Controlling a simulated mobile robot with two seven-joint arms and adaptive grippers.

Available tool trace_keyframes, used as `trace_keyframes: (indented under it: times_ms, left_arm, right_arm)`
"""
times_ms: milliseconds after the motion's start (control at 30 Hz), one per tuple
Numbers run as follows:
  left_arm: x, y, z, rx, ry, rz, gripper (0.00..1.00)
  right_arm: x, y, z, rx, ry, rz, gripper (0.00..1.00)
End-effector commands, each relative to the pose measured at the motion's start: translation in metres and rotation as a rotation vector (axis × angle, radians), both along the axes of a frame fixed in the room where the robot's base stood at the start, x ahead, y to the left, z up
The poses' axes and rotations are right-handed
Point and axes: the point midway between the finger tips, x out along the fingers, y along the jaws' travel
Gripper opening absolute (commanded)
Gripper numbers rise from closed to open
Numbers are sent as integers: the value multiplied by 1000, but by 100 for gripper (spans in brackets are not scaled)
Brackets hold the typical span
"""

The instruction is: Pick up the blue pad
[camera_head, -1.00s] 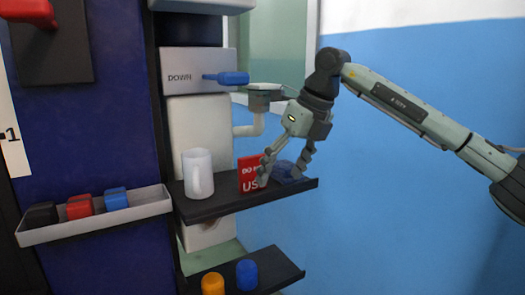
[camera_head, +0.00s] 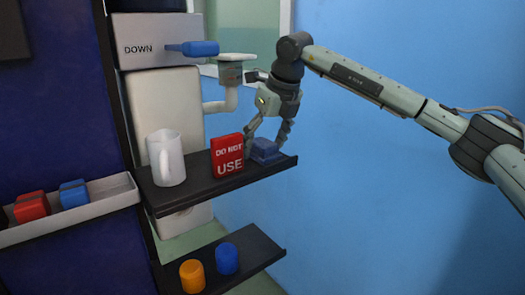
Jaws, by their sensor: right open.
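The blue pad (camera_head: 264,150) lies at the right end of the upper dark shelf (camera_head: 205,188), just right of a red "DO NOT USE" block (camera_head: 227,155). My right gripper (camera_head: 268,140) points down over the pad with its fingers spread open. One finger is by the red block and the other is at the pad's far right side. I cannot tell whether the fingers touch the pad. My left gripper is not in view.
A white mug (camera_head: 166,158) stands left of the red block. A lower shelf (camera_head: 240,270) holds an orange cylinder (camera_head: 192,276) and a blue cylinder (camera_head: 226,258). A tray (camera_head: 70,217) at left holds red and blue blocks. A blue DOWN handle (camera_head: 195,48) sticks out above.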

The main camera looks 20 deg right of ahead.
Motion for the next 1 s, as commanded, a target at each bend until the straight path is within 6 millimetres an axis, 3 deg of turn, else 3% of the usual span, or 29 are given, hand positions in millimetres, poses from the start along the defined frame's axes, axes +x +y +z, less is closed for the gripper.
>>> trace_keyframes:
  times_ms: [200,633,867,1000]
  left_arm:
    - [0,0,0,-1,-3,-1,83]
    - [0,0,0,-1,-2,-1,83]
    - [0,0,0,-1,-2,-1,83]
    - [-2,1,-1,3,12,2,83]
  right_arm:
    - [1,1,-1,0,-2,1,75]
    - [1,1,-1,1,-2,1,22]
    - [1,1,1,2,-3,1,22]
    - [1,1,17,2,-5,1,22]
